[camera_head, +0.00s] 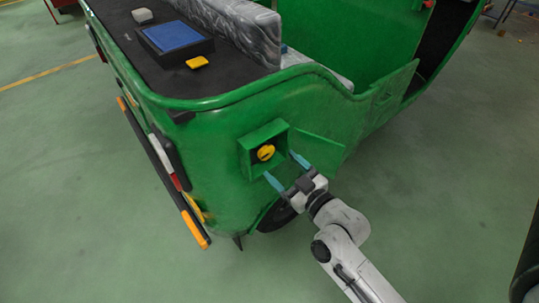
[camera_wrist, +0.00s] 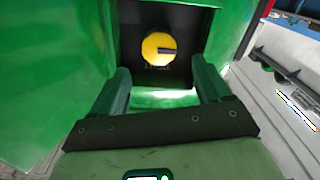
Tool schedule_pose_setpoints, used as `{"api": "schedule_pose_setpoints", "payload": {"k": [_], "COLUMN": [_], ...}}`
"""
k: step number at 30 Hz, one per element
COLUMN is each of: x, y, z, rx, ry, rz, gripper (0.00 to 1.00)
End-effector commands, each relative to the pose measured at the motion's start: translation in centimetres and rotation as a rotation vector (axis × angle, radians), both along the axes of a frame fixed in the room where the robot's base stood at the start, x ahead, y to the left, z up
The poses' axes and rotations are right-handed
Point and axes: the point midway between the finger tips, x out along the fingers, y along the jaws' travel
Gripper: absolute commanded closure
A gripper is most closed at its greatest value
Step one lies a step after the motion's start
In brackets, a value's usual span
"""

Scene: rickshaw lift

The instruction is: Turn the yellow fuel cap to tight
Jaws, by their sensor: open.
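The yellow fuel cap (camera_head: 265,152) sits in a square green recess (camera_head: 244,148) on the side of the green rickshaw. In the wrist view the cap (camera_wrist: 157,49) is round, with a dark bar running from its middle to the right, against a dark back plate. My gripper (camera_head: 286,169) is open, its two blue fingers reaching toward the recess with the cap ahead of them. In the wrist view the fingers (camera_wrist: 164,82) stand apart below the cap, with a visible gap, and do not touch it. Small marks below the cap are too blurred to read.
A green flap (camera_head: 318,148) stands open on the recess's right side. On the dark rear deck (camera_head: 125,42) lie a blue-topped box (camera_head: 172,37), a yellow block (camera_head: 197,62) and a grey object (camera_head: 142,15). The green floor (camera_head: 440,190) to the right is clear.

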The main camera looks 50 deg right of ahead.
Motion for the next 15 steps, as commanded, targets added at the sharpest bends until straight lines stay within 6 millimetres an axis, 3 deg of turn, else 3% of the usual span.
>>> {"api": "schedule_pose_setpoints", "payload": {"k": [6,15], "x": [3.4,5.5], "y": [-1.0,-1.6], "z": [0.1,0.0], "rx": [0.001,0.002], "ry": [-0.001,0.002], "rz": [-0.001,0.0], "gripper": [0.23,0.23]}}
